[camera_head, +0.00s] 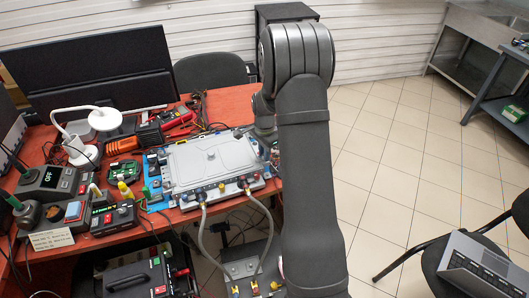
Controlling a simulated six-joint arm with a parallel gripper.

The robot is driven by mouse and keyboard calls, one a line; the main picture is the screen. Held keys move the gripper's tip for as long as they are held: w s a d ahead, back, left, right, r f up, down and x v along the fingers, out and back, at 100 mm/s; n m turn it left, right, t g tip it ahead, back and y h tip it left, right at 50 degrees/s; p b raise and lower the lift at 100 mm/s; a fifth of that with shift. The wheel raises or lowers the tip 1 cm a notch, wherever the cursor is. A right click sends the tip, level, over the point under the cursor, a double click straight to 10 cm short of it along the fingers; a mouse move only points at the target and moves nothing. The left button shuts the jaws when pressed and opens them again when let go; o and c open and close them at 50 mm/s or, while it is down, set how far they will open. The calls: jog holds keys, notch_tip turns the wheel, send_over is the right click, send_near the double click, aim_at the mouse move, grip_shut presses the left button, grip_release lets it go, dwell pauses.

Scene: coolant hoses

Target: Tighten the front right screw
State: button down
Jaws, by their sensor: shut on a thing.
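A grey metal unit with a flat cover plate (205,160) lies on the workbench, on a blue base. Two grey coolant hoses, one on the left (201,240) and one on the right (268,225), run from fittings on its front edge down to a block with yellow and red fittings (243,272). The front right corner of the unit is close beside my dark arm, and single screws there are too small to make out. My arm rises through the picture and bends at the top. My gripper is hidden behind it, so its hold cannot be seen.
A soldering station (50,182), a black instrument box (113,217), a white lamp (80,150) and several tools crowd the red workbench (232,104) on the left. A dark chair (210,72) stands behind. Tiled floor is open at the right, before a chair with a laptop (485,262).

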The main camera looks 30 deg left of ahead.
jog(key=c, duration=1.3)
grip_release()
notch_tip(320, 180, up, 18)
jog(key=shift+f, duration=0.25)
jog(key=shift+f, duration=0.1)
notch_tip(320, 180, down, 17)
jog(key=shift+f, duration=0.15)
